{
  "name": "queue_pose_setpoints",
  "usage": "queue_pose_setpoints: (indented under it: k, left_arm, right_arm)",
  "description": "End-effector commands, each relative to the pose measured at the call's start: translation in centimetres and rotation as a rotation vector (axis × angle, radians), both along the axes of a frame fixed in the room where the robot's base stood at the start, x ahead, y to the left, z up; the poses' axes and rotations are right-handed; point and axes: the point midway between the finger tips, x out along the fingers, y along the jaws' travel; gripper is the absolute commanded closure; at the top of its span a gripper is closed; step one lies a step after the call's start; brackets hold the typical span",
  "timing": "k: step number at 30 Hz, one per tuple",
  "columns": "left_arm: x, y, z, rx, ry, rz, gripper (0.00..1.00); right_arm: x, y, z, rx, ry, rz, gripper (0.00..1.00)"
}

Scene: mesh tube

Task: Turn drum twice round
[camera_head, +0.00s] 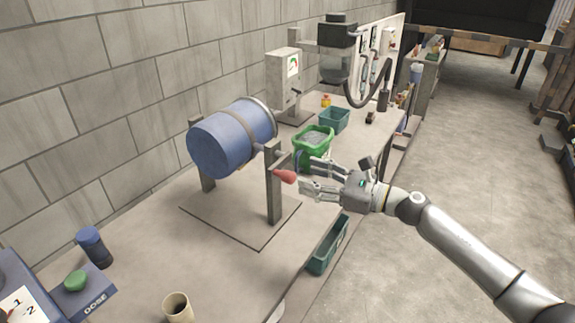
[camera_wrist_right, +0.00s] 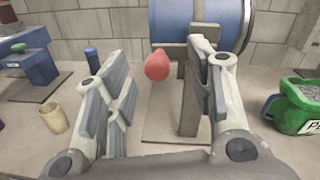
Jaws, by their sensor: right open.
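The blue drum (camera_head: 222,144) lies on its side between two grey posts on a base plate. Its red crank knob (camera_head: 285,176) sits at the front post (camera_head: 274,195). My right gripper (camera_head: 305,177) is open just right of the knob. In the right wrist view the red knob (camera_wrist_right: 157,65) shows between the spread fingers of my right gripper (camera_wrist_right: 160,90), beyond their reach or near their tips; I cannot tell whether they touch. The drum (camera_wrist_right: 190,20) is behind it. My left gripper is not in view.
A green bucket (camera_head: 313,140) stands behind the gripper, with a teal bin (camera_head: 334,119) beyond. Another teal bin (camera_head: 328,245) is at the table's front edge. A beige cup (camera_head: 178,307), a blue canister (camera_head: 94,247) and a dose box (camera_head: 84,294) stand at the near left.

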Motion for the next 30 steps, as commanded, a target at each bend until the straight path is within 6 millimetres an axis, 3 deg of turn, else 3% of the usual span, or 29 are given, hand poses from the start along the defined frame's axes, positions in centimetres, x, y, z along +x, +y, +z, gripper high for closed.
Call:
queue_pose_setpoints:
  k: [6,12,25,30]
  left_arm:
    - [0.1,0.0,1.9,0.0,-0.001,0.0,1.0]
    - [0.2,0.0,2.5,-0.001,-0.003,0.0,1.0]
    - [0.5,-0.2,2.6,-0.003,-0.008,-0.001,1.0]
    - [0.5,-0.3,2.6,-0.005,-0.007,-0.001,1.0]
  right_arm:
    - [2.2,3.5,0.4,0.003,0.003,-0.002,0.51]
    - [3.5,5.4,0.2,0.003,0.003,-0.003,0.51]
    - [3.9,6.1,0.0,0.003,0.003,-0.003,0.51]
    - [3.9,6.0,0.0,0.003,0.003,-0.003,0.71]
